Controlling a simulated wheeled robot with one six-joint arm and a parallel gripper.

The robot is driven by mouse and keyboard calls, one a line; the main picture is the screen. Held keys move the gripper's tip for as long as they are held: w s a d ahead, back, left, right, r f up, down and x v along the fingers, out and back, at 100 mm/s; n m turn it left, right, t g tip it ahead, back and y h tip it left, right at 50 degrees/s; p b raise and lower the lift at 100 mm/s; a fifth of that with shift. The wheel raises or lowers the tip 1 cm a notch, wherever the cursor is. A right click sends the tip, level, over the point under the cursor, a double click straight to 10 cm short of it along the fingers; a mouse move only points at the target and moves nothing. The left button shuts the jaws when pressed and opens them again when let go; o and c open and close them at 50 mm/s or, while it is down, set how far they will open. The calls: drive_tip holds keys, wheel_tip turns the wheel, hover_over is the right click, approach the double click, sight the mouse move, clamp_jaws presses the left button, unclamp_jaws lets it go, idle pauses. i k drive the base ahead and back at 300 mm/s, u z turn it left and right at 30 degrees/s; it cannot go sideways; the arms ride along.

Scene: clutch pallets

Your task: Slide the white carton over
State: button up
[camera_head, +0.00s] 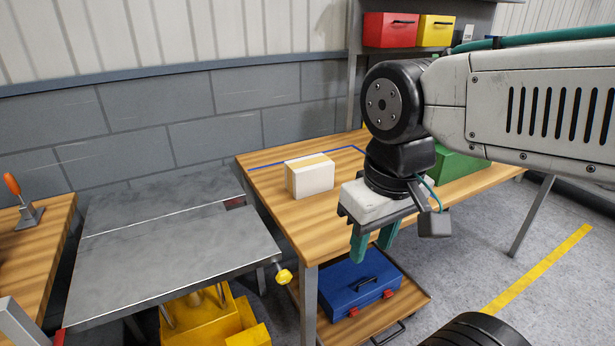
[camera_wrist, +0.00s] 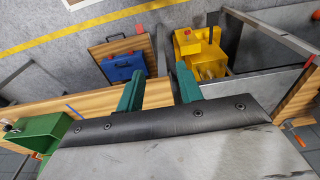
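The white carton (camera_head: 310,178) has a tan strip along its top. It stands on the wooden bench (camera_head: 275,178) near the left end, next to a blue line marked on the bench top. My gripper (camera_head: 373,246) points down to the right of and nearer than the carton, apart from it. Its two teal fingers are apart with nothing between them, also in the wrist view (camera_wrist: 158,84). I cannot make out the carton in the wrist view.
A grey metal table (camera_head: 180,235) adjoins the bench at left, over a yellow lift (camera_head: 215,318). A green bin (camera_head: 455,164) stands on the bench at right. A blue toolbox (camera_head: 350,285) sits on the lower shelf. Red (camera_head: 390,30) and yellow (camera_head: 435,31) boxes sit above.

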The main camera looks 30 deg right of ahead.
sight(309, 176)
drive_tip(key=k, duration=0.5)
drive_tip(key=z, duration=1.75)
drive_tip(key=i, duration=1.2)
drive_tip(key=u, duration=1.8)
drive_tip(key=i, duration=0.5)
drive_tip(key=z, duration=0.1)
